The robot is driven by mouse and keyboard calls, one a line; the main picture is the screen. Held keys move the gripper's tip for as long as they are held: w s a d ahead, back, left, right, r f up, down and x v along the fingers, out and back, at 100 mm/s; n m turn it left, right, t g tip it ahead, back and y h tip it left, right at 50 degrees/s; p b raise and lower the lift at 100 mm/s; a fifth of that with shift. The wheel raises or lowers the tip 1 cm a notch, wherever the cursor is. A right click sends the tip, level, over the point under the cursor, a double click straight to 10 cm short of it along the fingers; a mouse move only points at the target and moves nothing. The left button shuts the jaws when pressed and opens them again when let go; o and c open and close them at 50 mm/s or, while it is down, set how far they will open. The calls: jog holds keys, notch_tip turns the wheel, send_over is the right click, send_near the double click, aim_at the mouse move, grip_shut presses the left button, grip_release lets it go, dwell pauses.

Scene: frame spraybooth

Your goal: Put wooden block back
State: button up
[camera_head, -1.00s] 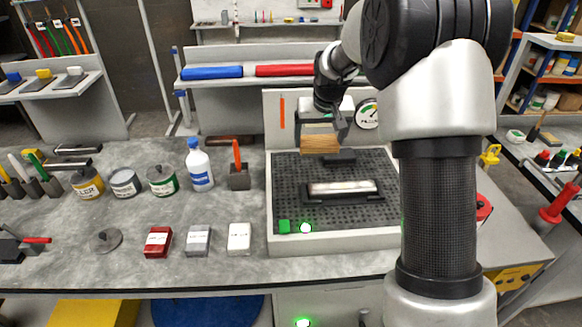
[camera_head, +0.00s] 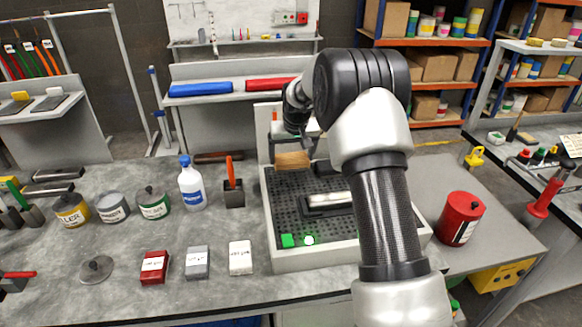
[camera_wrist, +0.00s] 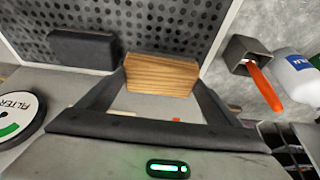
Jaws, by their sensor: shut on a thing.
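The wooden block (camera_head: 292,160) is light brown with visible grain. My gripper (camera_head: 303,146) is shut on it and holds it over the back left part of the perforated booth tray (camera_head: 285,205). The block also shows between the two fingers in the wrist view (camera_wrist: 160,75). A dark block-shaped rest (camera_wrist: 82,48) lies on the perforated surface beside it in the wrist view. A pale bar in a dark holder (camera_head: 325,203) sits in the middle of the tray, partly hidden by my arm.
A dark cup with an orange-handled tool (camera_head: 233,192) and a white-blue bottle (camera_head: 191,185) stand left of the tray. Red, grey and white boxes (camera_head: 240,257) lie in front. A red canister (camera_head: 461,218) stands to the right.

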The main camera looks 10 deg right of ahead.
aim_at(292, 161)
jog(key=shift+f, duration=1.95)
